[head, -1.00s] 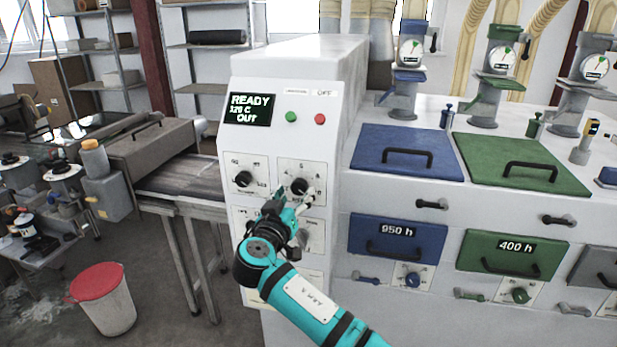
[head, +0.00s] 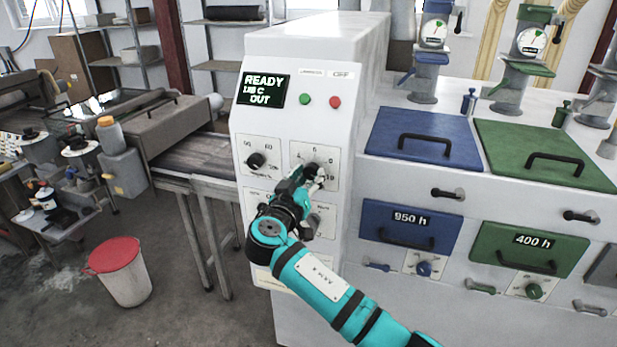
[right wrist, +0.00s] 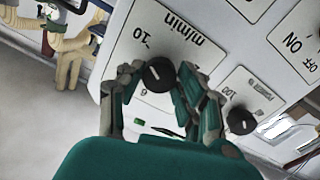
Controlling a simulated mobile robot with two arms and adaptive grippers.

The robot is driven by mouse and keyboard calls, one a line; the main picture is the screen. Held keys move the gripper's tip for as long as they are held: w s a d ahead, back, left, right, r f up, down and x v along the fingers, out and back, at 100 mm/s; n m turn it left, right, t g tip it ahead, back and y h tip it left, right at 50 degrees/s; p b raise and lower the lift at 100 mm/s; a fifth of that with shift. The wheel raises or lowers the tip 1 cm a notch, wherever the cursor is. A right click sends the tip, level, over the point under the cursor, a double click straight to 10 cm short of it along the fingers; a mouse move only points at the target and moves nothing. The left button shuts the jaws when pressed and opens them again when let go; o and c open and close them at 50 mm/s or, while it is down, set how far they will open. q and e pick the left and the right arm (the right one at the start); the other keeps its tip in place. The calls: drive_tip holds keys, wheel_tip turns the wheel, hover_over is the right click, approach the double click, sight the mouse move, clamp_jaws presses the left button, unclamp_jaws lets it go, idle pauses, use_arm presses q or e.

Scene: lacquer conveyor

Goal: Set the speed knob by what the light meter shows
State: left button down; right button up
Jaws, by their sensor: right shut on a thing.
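The speed knob (head: 312,169) is a black knob on a white plate, the right one of the upper pair on the machine's front panel. In the right wrist view the speed knob (right wrist: 158,75) sits upside down under a "m/min" label. My right gripper (head: 306,181) is at this knob, its fingers on either side of it and shut on it. The fingers partly hide the dial marks. My left gripper is not in view. I cannot make out a light meter in the frames now.
Another black knob (head: 255,160) is left of the speed knob. Blue (head: 425,138) and green (head: 545,153) lids lie right. A red-lidded bin (head: 122,277) stands left.

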drive_tip(key=shift+f+n+b, duration=0.25)
drive_tip(key=shift+n+b, duration=0.55)
drive_tip(key=shift+b, duration=0.5)
drive_tip(key=shift+n+b, duration=0.65)
drive_tip(key=shift+n, duration=0.15)
drive_tip(key=shift+r+n, duration=0.1)
drive_tip(key=shift+n, duration=0.4)
drive_tip(key=n, duration=0.3)
drive_tip(key=shift+r+n+b, duration=0.15)
drive_tip(key=shift+n+b, duration=0.15)
drive_tip(key=shift+b, duration=0.1)
drive_tip(key=shift+d+n, duration=0.1)
drive_tip(key=shift+n, duration=1.9)
